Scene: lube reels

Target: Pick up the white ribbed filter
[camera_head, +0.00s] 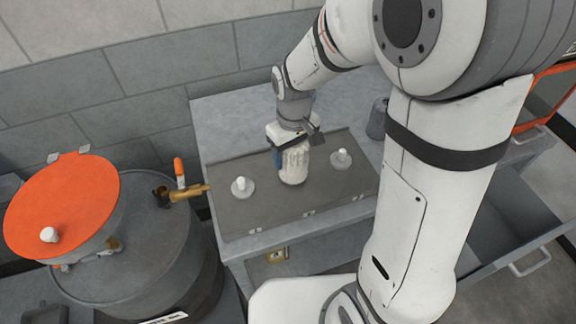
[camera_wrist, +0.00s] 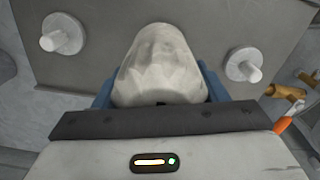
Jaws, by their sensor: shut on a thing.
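The white ribbed filter (camera_head: 294,163) is upright at the middle of the dark grey panel on the bench, between two white pegs on round bases. My gripper (camera_head: 287,150) comes down on it from above and is shut on it. In the wrist view the filter (camera_wrist: 160,62) fills the space between the blue fingers of my gripper (camera_wrist: 158,95). I cannot tell whether the filter's base touches the panel.
White pegs stand left (camera_head: 242,187) and right (camera_head: 341,159) of the filter. A dark cup (camera_head: 377,120) stands at the bench's right. A drum (camera_head: 150,245) with an orange disc (camera_head: 62,205) and brass tap (camera_head: 187,192) stands left. An open drawer (camera_head: 510,225) juts out right.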

